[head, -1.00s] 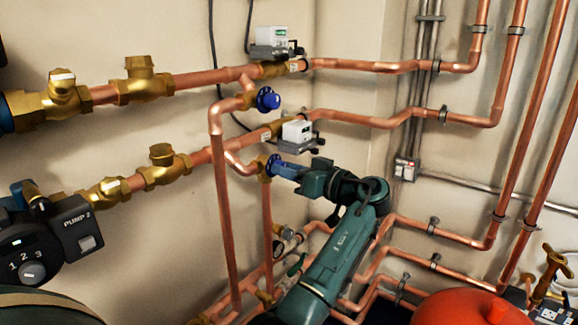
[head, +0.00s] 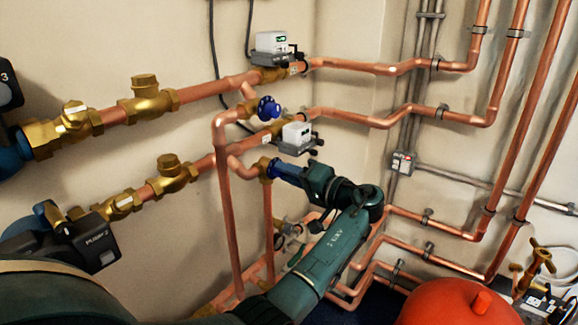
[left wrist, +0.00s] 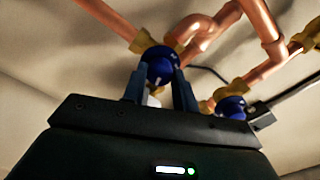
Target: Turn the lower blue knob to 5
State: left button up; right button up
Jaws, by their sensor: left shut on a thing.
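The lower blue knob (head: 270,168) sits on a brass valve on the lower copper branch, mostly hidden by my gripper in the head view. In the left wrist view the same round blue knob (left wrist: 162,68) lies between the two fingers. My left gripper (head: 279,171) reaches it from the right and is shut on it. In the left wrist view the fingers of the gripper (left wrist: 160,86) stand on either side of the knob. I cannot read any numbers on the knob. My right gripper is not in view.
The upper blue knob (head: 268,108) is close above and also shows in the left wrist view (left wrist: 231,106). A grey-white actuator box (head: 297,137) sits just above my gripper. Copper pipes (head: 226,230) run below and left. A red tank (head: 455,305) stands at lower right.

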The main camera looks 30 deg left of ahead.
pick_arm(q)
jog(key=shift+m+p, duration=0.4)
jog(key=shift+m, duration=0.3)
jog(key=o, duration=1)
jog(key=shift+c, duration=0.2)
jog(key=shift+d, duration=0.1)
jog(key=s+d+b, duration=0.1)
jog(key=d, duration=1.2)
jog(key=shift+b, duration=0.35)
